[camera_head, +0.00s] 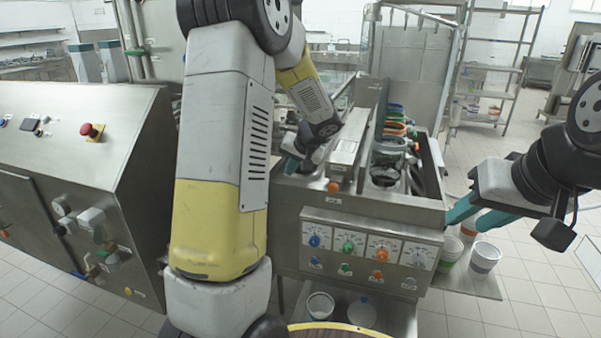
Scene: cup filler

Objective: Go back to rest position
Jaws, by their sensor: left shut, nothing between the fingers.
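My left arm rises large in the middle of the picture and bends over at the top. Its gripper (291,166) hangs at the left side of the cup filler (345,205), with a teal fingertip showing. The gripper looks shut and empty, and part of it is hidden behind the wrist. My right gripper (470,217) reaches in from the right edge beside the filler's right front corner. Its two teal fingers stand apart with no object visible between them.
The filler has coloured knobs (348,246) in front and several colour-rimmed cups (390,145) in its top channel. White cups (485,257) stand on a low shelf below my right gripper. A steel console with a red button (91,131) stands left. Tiled floor is open at right.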

